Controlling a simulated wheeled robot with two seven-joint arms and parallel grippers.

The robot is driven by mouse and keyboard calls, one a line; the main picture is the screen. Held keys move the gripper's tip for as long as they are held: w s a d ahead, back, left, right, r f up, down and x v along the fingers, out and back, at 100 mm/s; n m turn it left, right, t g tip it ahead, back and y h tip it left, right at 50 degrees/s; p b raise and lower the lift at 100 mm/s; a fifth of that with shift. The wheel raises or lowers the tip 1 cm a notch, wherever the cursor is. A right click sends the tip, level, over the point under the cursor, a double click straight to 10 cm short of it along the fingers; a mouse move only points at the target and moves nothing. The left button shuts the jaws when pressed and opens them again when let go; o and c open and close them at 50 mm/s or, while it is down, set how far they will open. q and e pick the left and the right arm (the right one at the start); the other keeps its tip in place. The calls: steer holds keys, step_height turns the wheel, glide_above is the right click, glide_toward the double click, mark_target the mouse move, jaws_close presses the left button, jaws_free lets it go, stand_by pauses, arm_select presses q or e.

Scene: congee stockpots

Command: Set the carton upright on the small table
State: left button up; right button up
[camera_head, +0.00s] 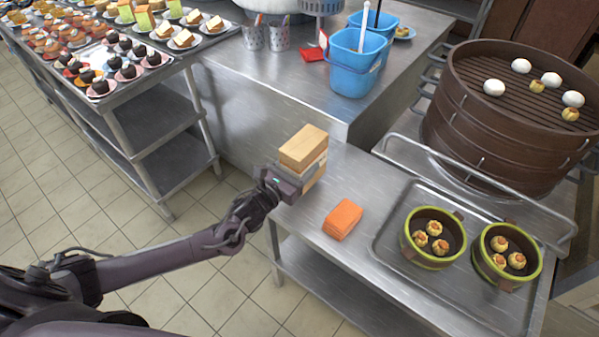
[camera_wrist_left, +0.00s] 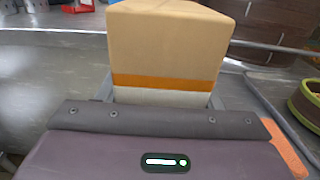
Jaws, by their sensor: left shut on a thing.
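The carton (camera_head: 304,148) is a tan box with an orange and a white band low on its side. It stands at the left end of the small steel table (camera_head: 300,222) in the head view, looking about upright. My left gripper (camera_head: 299,177) is shut on its lower part. In the left wrist view the carton (camera_wrist_left: 168,48) rises above the gripper body, and the fingers are mostly hidden behind that body. I cannot tell whether its base touches the table. My right gripper is in neither view.
An orange napkin stack (camera_head: 343,219) lies to the right of the carton. A metal tray (camera_head: 396,253) with two green-rimmed bamboo baskets fills the table's right part. A brown steamer (camera_head: 480,130) stands behind it. Blue buckets (camera_head: 354,70) stand on the counter behind.

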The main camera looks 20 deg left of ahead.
arm_select(q)
steer(key=shift+f, duration=1.55)
steer(key=shift+f+b, duration=0.15)
steer(key=shift+b, duration=0.15)
steer(key=o, duration=1.2)
steer(key=shift+c, duration=0.2)
steer(key=shift+r+p, duration=0.25)
steer(key=shift+p, duration=0.05)
steer(key=v, duration=1.2)
